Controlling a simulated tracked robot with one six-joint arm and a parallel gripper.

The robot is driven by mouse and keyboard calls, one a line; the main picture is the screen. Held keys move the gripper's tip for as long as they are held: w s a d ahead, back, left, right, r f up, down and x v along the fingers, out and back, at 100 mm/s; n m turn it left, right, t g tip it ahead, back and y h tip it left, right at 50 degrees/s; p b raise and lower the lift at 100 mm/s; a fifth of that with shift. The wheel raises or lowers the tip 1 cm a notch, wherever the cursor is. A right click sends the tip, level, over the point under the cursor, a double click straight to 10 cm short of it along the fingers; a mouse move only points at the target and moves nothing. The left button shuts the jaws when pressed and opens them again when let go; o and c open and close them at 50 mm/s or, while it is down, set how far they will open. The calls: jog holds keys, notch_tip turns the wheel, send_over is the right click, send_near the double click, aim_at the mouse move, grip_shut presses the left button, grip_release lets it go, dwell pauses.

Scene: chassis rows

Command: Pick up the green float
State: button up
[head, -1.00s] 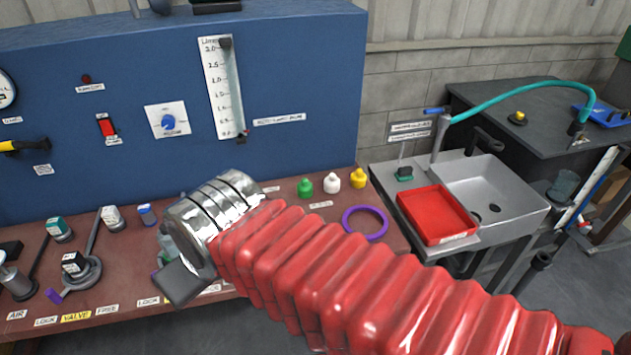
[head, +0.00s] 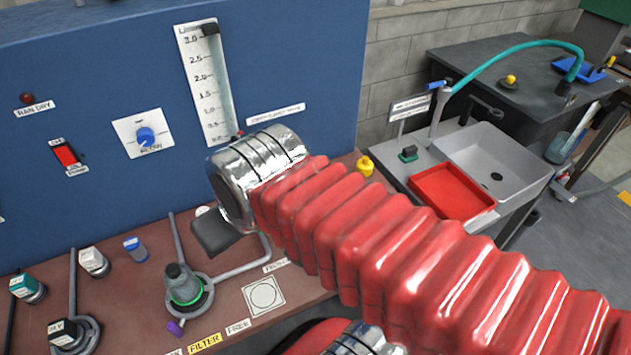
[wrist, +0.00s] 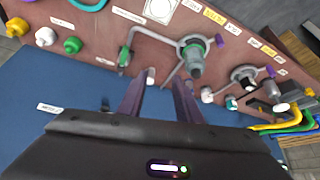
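The green float (wrist: 73,45) is a small rounded, necked piece on the brown bench, at the upper left in the wrist view. A matching white one (wrist: 45,36) and a yellow one (wrist: 17,27) stand beside it in a row. In the head view only the yellow one (head: 365,165) shows; my arm hides the green one. My gripper (wrist: 160,84) has its two purple fingers apart and nothing clearly held between them. The green float lies left of the fingers in the wrist view, apart from them. In the head view the fingertips are hidden.
The blue panel (head: 90,150) rises behind the bench. A grey fitting with a green ring (head: 185,285) and a pipe stand near my gripper. A small white-capped piece (wrist: 150,76) sits by the left finger. A red tray (head: 453,192) lies by the sink on the right.

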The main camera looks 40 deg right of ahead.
jog(key=shift+w, duration=0.1)
jog(key=shift+o, duration=0.5)
jog(key=o, duration=0.3)
jog(key=shift+w+d+r, duration=0.1)
jog(key=shift+w+d, duration=0.1)
jog(key=shift+w, duration=0.1)
jog(key=o, duration=0.4)
jog(key=shift+g, duration=0.6)
jog(key=w+d, duration=0.3)
jog(key=d, duration=0.1)
jog(key=w+d, duration=0.2)
jog(key=shift+w+r, duration=0.3)
jog(key=w+d+f+g, duration=0.1)
jog(key=w+d+f, duration=0.1)
jog(key=d, duration=0.6)
jog(key=w+d+f, duration=0.3)
jog(key=d+f, duration=0.1)
jog(key=d, duration=0.5)
jog(key=w+d+f+n+g, duration=0.1)
jog(key=w+d+f, duration=0.2)
jog(key=d, duration=0.6)
jog(key=shift+w+f+g, duration=0.1)
jog(key=shift+w+g, duration=0.1)
jog(key=shift+g, duration=0.1)
